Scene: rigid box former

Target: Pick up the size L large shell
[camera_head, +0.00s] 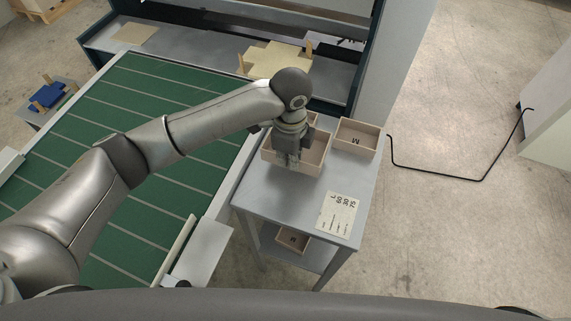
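A large tan open box shell (315,152) stands on the grey side table, partly hidden behind my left gripper. No letter on it can be read. My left gripper (287,162) points down at this shell, its fingers overlapping the near wall in the picture. Whether the fingers touch or grip the wall cannot be told. A smaller tan shell marked M (357,138) stands just to its right. Another small tan shell (293,240) lies on the table's lower shelf. My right gripper is out of view.
The grey side table (290,200) has a printed size card (337,214) at its front right. A green striped conveyor (120,95) lies left. A flat tan blank (275,62) sits on the machine behind. A black bent rail (440,175) stands right over open floor.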

